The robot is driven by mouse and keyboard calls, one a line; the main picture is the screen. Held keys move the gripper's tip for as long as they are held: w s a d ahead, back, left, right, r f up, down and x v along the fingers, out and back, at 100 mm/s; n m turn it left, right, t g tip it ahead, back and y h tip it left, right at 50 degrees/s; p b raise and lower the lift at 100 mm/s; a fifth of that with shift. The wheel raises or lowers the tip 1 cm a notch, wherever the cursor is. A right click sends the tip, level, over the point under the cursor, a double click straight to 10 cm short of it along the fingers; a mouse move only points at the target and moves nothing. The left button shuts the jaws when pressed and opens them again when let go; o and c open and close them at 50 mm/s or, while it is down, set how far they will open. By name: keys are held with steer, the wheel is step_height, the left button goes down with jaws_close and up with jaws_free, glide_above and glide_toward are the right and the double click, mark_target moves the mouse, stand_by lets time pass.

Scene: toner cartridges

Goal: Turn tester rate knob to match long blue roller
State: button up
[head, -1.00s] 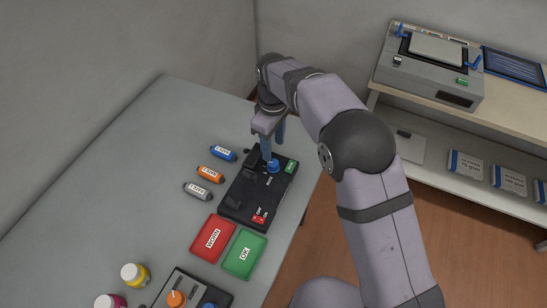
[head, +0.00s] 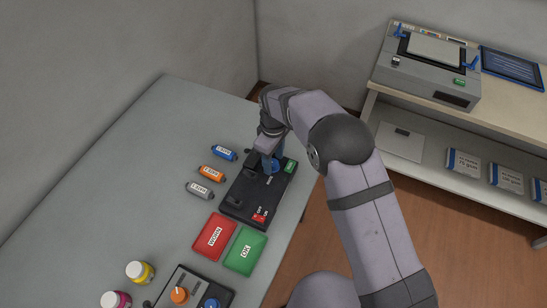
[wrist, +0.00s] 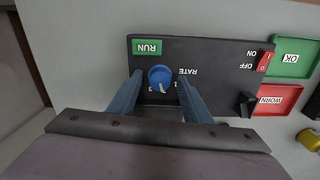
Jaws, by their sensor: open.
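The tester (head: 244,196) is a black box near the table's right edge. Its blue rate knob (head: 279,166) also shows in the wrist view (wrist: 159,76), with a white pointer toward the bottom of the picture, slightly right. The dial digits are partly hidden. The blue roller (head: 224,153) lies left of the tester with a white label too small to read. My gripper (head: 270,164) is over the knob end of the tester. In the wrist view, its open blue fingers (wrist: 158,82) stand either side of the knob, with gaps; whether they reach its height is unclear.
Orange (head: 211,173) and grey (head: 199,190) rollers lie beside the tester. Red WORN (head: 214,237) and green OK (head: 246,250) pads lie in front. A RUN button (wrist: 148,47) is close to the knob. A red switch (wrist: 265,61) is farther off. The left table area is clear.

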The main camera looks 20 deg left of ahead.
steer(key=c, duration=1.1)
steer(key=shift+o, duration=0.2)
steer(key=shift+m, duration=0.4)
steer(key=m+b, duration=0.1)
steer(key=m, duration=0.2)
steer(key=shift+m, duration=0.3)
steer(key=shift+m+b, duration=0.7)
steer(key=shift+m, duration=1.6)
steer(key=shift+a+r, duration=0.1)
steer(key=o, duration=1.1)
steer(key=shift+c, duration=0.2)
